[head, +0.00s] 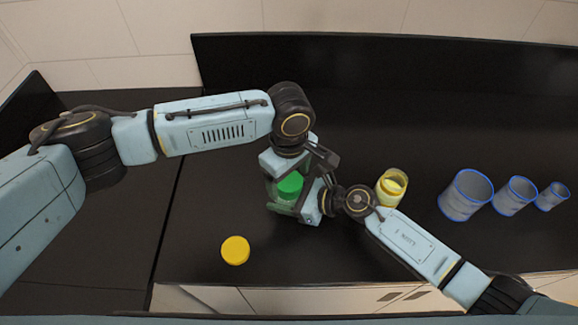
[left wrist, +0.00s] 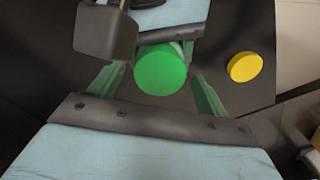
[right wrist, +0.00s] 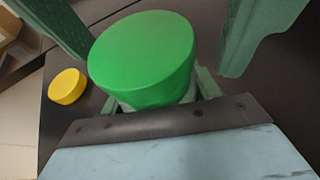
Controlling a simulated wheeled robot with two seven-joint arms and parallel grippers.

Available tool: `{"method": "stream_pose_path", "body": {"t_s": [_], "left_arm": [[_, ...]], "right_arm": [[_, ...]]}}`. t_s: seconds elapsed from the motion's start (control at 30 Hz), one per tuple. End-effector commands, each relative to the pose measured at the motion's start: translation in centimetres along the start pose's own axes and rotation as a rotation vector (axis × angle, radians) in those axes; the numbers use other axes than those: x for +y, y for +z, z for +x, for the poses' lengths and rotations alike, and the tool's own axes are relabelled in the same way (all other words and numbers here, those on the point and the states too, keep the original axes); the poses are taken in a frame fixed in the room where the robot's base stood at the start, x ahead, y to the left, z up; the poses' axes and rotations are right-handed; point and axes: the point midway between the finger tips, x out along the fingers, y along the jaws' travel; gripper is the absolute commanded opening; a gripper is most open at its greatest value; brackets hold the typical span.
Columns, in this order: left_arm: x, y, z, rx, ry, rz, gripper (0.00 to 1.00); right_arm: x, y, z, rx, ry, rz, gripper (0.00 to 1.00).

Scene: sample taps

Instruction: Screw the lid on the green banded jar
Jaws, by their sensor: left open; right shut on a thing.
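The green lid (head: 290,185) sits on top of the green banded jar, whose body is mostly hidden by the lid and fingers; how tightly it sits I cannot tell. My right gripper (head: 284,207) is shut on the jar below the lid. My left gripper (left wrist: 155,92) is open, above the jar, with the lid (left wrist: 160,70) between its fingers and a gap on each side. In the right wrist view the lid (right wrist: 145,55) is large, and the left fingers show on both sides of it.
A yellow lid (head: 235,250) lies on the black counter (head: 200,205) at front left. An open yellow banded jar (head: 391,188) stands right of my grippers. Several blue-rimmed containers (head: 466,196) stand farther right. The back of the counter is clear.

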Motion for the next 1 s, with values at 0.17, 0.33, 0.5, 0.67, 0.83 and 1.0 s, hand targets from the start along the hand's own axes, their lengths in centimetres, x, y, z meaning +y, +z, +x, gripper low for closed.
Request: {"method": "stream_pose_path", "body": {"t_s": [0.17, 0.33, 0.5, 0.67, 0.83, 1.0], "left_arm": [[0.0, 0.0, 0.23, 0.0, 0.0, 0.0, 0.77], [0.0, 0.0, 0.21, 0.0, 0.0, 0.0, 0.71], [0.0, 0.01, 0.2, 0.0, 0.0, 0.001, 0.49], [0.0, 0.01, 0.19, 0.0, 0.0, 0.001, 0.31], [-0.02, 0.04, 0.22, -0.001, -0.001, 0.081, 0.3], [-0.04, 0.01, 0.24, 0.0, -0.001, 0.245, 0.3]], "right_arm": [[0.04, -0.09, 0.0, 0.002, 0.001, 0.0, 0.0], [0.04, -0.09, 0.0, 0.002, 0.001, 0.0, 0.0], [0.04, -0.09, 0.0, 0.002, 0.001, 0.0, 0.0], [0.04, -0.09, 0.0, 0.002, 0.001, 0.0, 0.0], [0.04, -0.09, 0.0, 0.002, 0.001, 0.0, 0.0], [0.04, -0.09, 0.0, 0.002, 0.001, 0.0, 0.0]]}}
